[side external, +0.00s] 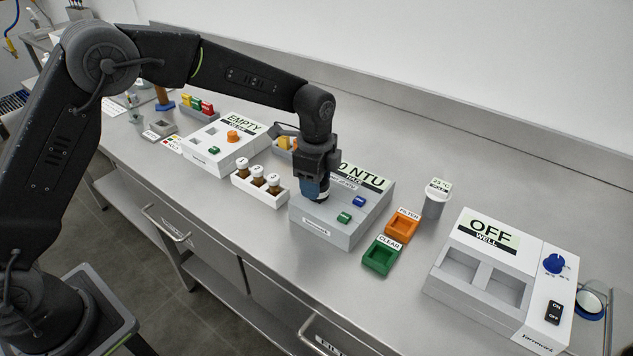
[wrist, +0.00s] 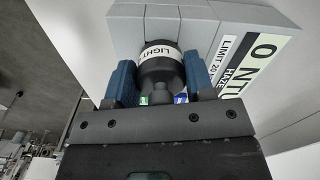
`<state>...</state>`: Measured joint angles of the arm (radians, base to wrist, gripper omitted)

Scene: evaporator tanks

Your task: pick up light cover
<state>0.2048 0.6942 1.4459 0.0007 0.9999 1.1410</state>
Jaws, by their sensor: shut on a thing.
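The light cover (wrist: 160,68) is a dark round cap with a white band reading "LIGHT". In the wrist view it sits between the two blue fingers of my gripper (wrist: 160,85), which is shut on it. In the side external view my gripper (side external: 317,188) points down at the grey "NTU" turbidity box (side external: 318,231), over its left part. The cover is mostly hidden there by the fingers. I cannot tell whether it touches the box top.
Green and blue buttons are on the grey box. A white rack with brown vials (side external: 260,187) stands left. Orange FILTER (side external: 403,222) and green CLEAR (side external: 381,255) trays, a grey cup (side external: 435,203) and the white OFF WELL unit (side external: 500,275) stand right. Bare steel bench lies behind.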

